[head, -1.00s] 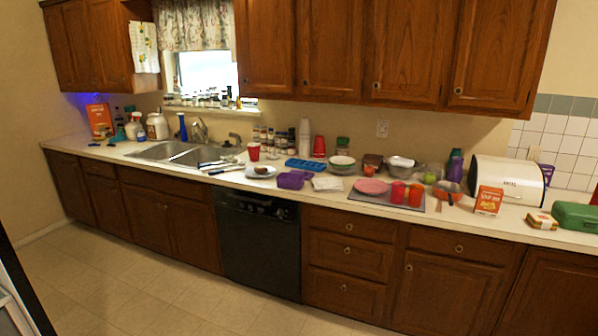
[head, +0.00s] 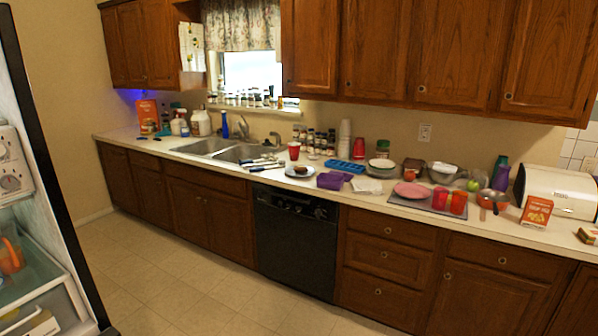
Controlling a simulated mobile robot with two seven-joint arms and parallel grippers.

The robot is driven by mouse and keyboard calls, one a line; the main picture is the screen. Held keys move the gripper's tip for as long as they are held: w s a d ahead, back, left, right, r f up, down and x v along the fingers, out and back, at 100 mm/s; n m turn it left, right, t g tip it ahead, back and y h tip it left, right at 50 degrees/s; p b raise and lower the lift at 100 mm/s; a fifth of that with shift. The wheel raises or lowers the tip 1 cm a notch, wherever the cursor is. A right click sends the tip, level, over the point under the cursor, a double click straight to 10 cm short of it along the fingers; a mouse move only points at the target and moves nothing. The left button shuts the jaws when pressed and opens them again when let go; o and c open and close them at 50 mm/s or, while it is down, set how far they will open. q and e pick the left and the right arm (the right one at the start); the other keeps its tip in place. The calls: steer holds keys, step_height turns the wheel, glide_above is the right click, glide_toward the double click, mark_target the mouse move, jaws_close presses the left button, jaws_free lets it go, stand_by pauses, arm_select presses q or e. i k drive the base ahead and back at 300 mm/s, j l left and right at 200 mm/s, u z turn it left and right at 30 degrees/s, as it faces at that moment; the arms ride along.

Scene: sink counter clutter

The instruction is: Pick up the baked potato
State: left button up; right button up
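A small brown item that looks like the baked potato (head: 301,170) lies on a white plate (head: 292,174) on the counter, just right of the sink and above the dishwasher. It is small in the head view, so its details are hard to make out. Neither of my grippers shows in the head view.
A red cup (head: 294,151) stands behind the plate, and a purple container (head: 330,181) is to its right. Utensils lie left of it by the sink (head: 240,153). An open fridge (head: 30,230) stands at the near left. The tiled floor (head: 190,270) before the cabinets is clear.

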mark_target(298, 169)
steer(key=i+j, duration=0.15)
steer(key=i, duration=0.25)
steer(key=i+j, duration=0.1)
steer(key=i, duration=0.3)
steer(key=i+j, duration=0.15)
steer(key=i, duration=0.25)
